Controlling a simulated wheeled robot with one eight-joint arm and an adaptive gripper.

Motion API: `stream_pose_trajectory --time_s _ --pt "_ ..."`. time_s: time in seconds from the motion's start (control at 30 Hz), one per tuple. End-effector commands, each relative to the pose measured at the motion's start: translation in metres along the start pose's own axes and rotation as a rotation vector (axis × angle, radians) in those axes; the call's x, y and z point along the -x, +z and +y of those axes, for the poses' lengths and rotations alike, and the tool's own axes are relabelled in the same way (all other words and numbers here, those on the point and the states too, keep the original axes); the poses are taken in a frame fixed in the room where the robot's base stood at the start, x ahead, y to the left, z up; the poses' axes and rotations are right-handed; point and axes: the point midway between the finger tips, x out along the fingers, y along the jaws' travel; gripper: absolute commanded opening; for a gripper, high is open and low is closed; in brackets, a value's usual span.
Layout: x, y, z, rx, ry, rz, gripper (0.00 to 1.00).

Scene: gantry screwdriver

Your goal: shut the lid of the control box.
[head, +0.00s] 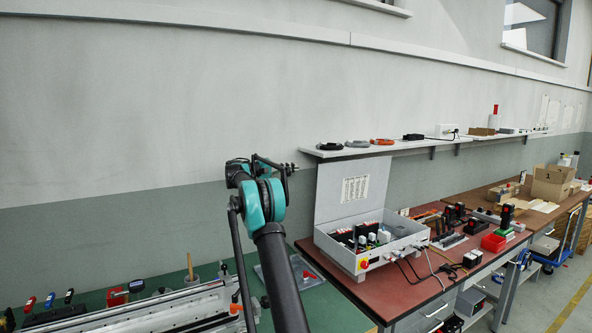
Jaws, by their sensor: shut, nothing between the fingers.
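The control box (357,262) is a light grey case on the red-brown bench top. Its lid (335,200) stands open, about upright at the back, with a printed label on its inner face. Dark and white components show inside the box, and a red and yellow switch sits on its front. My gripper (292,168) is small in the head view, just left of the lid's upper left edge. It is shut and empty. It appears apart from the lid, though the depth between them is hard to tell.
A wall shelf (400,148) with coiled cables runs above and behind the lid. Cables (432,268) run from the box's front across the bench. A green table (160,272) with a metal rail stands left.

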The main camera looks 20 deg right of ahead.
Motion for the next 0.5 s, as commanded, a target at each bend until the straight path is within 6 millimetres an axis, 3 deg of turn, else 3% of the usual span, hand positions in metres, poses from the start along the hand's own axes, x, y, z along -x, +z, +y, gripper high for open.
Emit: stream_pose_trajectory --time_s 0.3,0.5 --pt "-0.055 0.001 0.0 0.0 -0.001 -0.002 0.0" --pt "-0.08 0.001 0.0 0.0 -0.002 0.0 0.0"
